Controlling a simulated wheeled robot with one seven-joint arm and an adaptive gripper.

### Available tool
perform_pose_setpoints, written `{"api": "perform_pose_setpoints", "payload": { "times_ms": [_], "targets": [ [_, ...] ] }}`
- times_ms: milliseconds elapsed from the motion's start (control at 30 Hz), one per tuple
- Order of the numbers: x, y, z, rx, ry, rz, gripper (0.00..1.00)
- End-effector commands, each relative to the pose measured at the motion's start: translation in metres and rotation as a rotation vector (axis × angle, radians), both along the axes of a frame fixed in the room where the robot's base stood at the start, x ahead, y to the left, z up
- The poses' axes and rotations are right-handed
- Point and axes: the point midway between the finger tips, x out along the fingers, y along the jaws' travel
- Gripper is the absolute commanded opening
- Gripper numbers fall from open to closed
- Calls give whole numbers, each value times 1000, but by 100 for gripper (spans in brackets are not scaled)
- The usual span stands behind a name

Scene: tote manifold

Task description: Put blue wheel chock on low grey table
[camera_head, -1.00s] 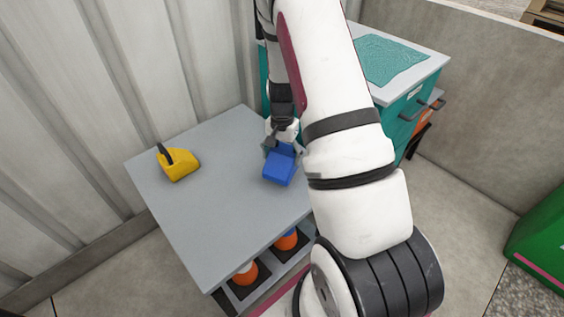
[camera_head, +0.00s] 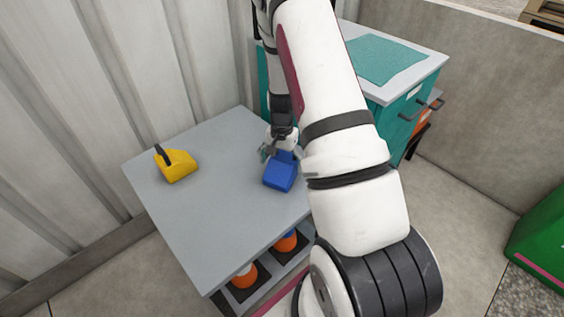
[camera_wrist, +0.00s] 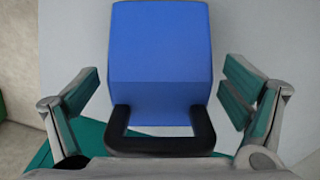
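The blue wheel chock (camera_head: 280,174) rests on the low grey table (camera_head: 215,215), near its right side. In the wrist view the chock (camera_wrist: 160,55) fills the upper middle, with its black handle (camera_wrist: 160,145) toward my gripper. My gripper (camera_head: 280,148) is at the far end of the chock. In the wrist view my gripper (camera_wrist: 160,92) is open, with one teal-padded finger on each side of the chock and a visible gap to each. My arm hides the table's right edge in the head view.
A yellow wheel chock (camera_head: 177,166) with a dark handle stands at the table's left. Orange cones (camera_head: 243,275) sit on a shelf below. A teal cabinet (camera_head: 395,122) with a teal mat stands behind at the right. A corrugated wall (camera_head: 110,80) borders the left.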

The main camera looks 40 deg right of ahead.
Motion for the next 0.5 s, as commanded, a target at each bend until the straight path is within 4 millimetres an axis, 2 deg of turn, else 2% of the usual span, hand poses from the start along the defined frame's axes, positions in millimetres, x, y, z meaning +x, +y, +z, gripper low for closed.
{"api": "perform_pose_setpoints", "payload": {
  "times_ms": [333, 500],
  "targets": [
    [0, 0, 3, 0, 0, 0, 95],
    [1, 0, 24, -1, -3, 1, 95]
  ]
}}
